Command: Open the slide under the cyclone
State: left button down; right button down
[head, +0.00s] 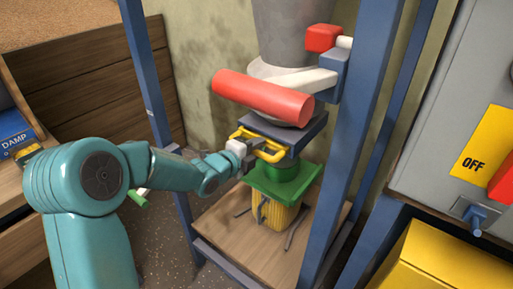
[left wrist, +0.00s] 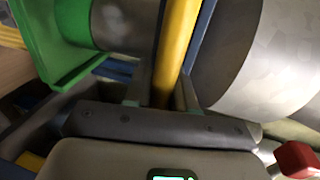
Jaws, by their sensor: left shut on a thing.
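The cyclone (head: 283,30) is a grey metal body inside a blue frame. Under it is the slide (head: 285,133), a dark blue-grey plate with a yellow handle (head: 268,149) at its front. My left gripper (head: 247,151) is shut on the yellow handle. In the left wrist view the yellow bar (left wrist: 174,50) runs between the two fingers (left wrist: 160,98). The grey metal of the cyclone (left wrist: 265,60) fills the right of that view. My right gripper is not in view.
A red cylinder (head: 262,97) on a white arm sits just above the slide. A green square collar (head: 285,184) and a yellow ribbed piece (head: 279,215) stand below it. Blue posts (head: 358,110) flank the space. A grey panel with a yellow OFF sign (head: 484,148) is at right.

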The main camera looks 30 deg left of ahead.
pick_arm(q)
jog(key=f+b+v, duration=0.2)
jog(key=b+v, duration=0.1)
jog(key=v, duration=0.6)
jog(key=shift+s, duration=0.4)
jog(key=c, duration=1)
grip_release()
jog(key=shift+a+r, duration=0.1)
jog(key=shift+c, duration=0.2)
jog(key=v, duration=1.6)
jog(key=shift+s+p, duration=0.2)
jog(key=shift+p, duration=0.1)
jog(key=shift+a, duration=0.1)
